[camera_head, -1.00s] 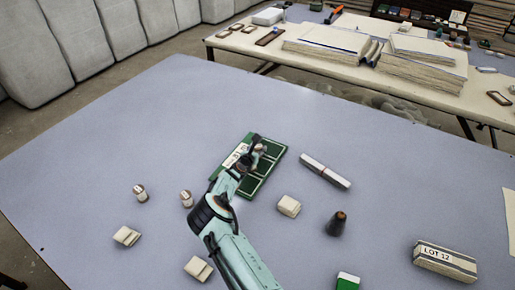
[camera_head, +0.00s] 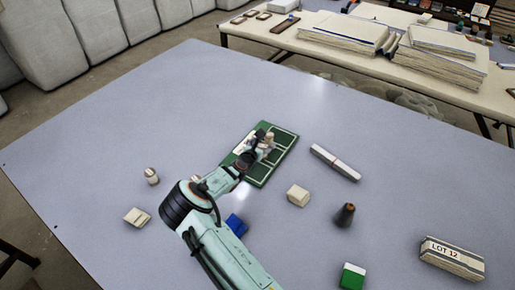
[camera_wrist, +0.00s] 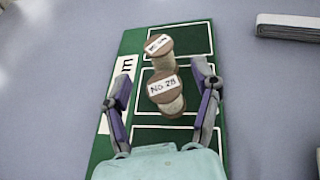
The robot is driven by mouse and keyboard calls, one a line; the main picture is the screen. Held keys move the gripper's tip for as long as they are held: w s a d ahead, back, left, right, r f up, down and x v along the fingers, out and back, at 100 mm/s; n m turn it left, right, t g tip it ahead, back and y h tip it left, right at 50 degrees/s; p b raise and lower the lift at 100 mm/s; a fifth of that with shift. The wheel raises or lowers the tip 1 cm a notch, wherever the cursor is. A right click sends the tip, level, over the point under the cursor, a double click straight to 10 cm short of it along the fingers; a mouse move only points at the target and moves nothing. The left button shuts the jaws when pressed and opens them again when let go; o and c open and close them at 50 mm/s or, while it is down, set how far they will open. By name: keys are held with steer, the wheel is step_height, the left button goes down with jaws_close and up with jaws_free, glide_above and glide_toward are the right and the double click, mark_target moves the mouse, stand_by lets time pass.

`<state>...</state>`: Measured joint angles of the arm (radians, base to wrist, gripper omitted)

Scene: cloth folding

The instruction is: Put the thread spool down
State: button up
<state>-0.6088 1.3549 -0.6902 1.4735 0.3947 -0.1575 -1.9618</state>
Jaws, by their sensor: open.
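A green board (camera_head: 283,141) with white-outlined compartments and a white label strip lies on the table. In the wrist view, two thread spools with brown ends and pale thread stand over it. The nearer spool (camera_wrist: 172,103), labelled "No. 28", appears over the middle compartment; whether its base touches the board is unclear. The farther spool (camera_wrist: 158,47) is just beyond it, its base partly hidden. My gripper (camera_wrist: 162,82) is open, one finger on each side of the nearer spool, with visible gaps. In the head view, my gripper (camera_head: 264,146) largely hides the spools.
Another spool (camera_head: 151,176) stands left of my arm. A cream block (camera_head: 298,195), a dark cone (camera_head: 344,215), a white rod (camera_head: 335,162), a green-and-white block (camera_head: 352,276) and the "LOT 12" block (camera_head: 452,259) lie to the right. Part of a blue object (camera_head: 236,225) shows beside my arm.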

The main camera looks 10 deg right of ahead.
steer(key=v, duration=0.5)
steer(key=shift+s, duration=0.1)
steer(key=s+d+r+m+g+y, duration=0.1)
steer(key=s+d+r+m+g, duration=0.1)
steer(key=s+m+g, duration=0.35)
steer(key=s+d+r+m+g+y, duration=0.1)
steer(key=s+r+m+g, duration=0.15)
steer(key=s+m, duration=0.5)
steer(key=s+a+r+m+g+y, duration=0.1)
steer(key=s+r+m, duration=0.3)
steer(key=s, duration=0.5)
steer(key=s+a+r+m+g+y, duration=0.1)
steer(key=s+a+r+m+y, duration=0.2)
steer(key=s+m, duration=0.3)
steer(key=s+a+r+m+g+y, duration=0.1)
steer(key=s+r+m, duration=0.4)
steer(key=s, duration=0.8)
steer(key=shift+s+a+r+y, duration=0.25)
steer(key=shift+a+y, duration=0.35)
steer(key=shift+a, duration=0.3)
steer(key=shift+o, duration=0.6)
steer(key=shift+w, duration=0.1)
